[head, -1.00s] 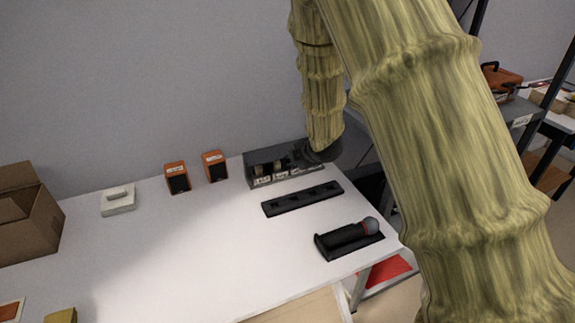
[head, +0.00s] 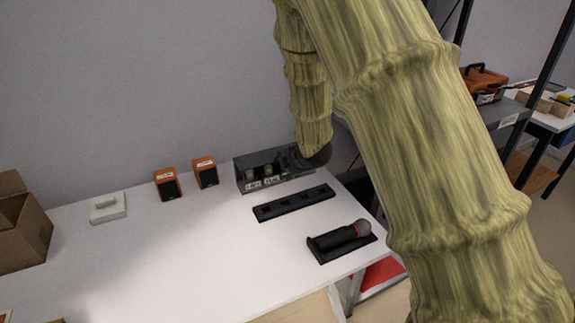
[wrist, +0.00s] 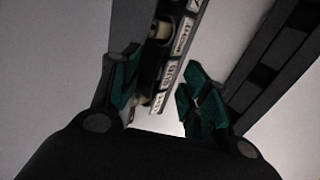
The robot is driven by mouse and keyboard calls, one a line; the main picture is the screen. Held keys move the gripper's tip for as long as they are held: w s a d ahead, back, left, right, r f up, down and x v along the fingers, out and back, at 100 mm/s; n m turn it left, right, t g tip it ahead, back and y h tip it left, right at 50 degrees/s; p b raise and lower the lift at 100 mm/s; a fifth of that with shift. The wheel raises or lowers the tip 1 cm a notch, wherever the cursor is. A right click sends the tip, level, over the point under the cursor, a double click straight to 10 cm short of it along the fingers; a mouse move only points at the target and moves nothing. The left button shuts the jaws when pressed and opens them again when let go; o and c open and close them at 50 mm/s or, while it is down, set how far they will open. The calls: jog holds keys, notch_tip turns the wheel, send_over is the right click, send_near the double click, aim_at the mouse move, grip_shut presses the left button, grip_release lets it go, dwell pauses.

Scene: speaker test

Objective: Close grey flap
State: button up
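A grey box (head: 243,177) stands at the back edge of the white table, with labelled compartments along its front and small objects inside. It also shows in the wrist view (wrist: 187,35), where its labelled strip runs between my fingers. I cannot make out the grey flap apart from the box's grey walls. My gripper (wrist: 160,80) has its teal-padded fingers spread on either side of the strip. In the head view my gripper (head: 315,158) is at the box's right end, partly covering it. Whether it touches the box cannot be told.
A black slotted bar (head: 293,203) lies in front of the box. A microphone in a black holder (head: 338,240) lies nearer the table's right edge. The table's middle is clear.

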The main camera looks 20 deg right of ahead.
jog(key=shift+s+f, duration=0.2)
jog(key=shift+f, duration=0.15)
dwell(0.6)
jog(key=v, duration=1.2)
jog(key=shift+w+r, duration=0.2)
jog(key=shift+r, duration=0.2)
jog(key=shift+f, duration=0.1)
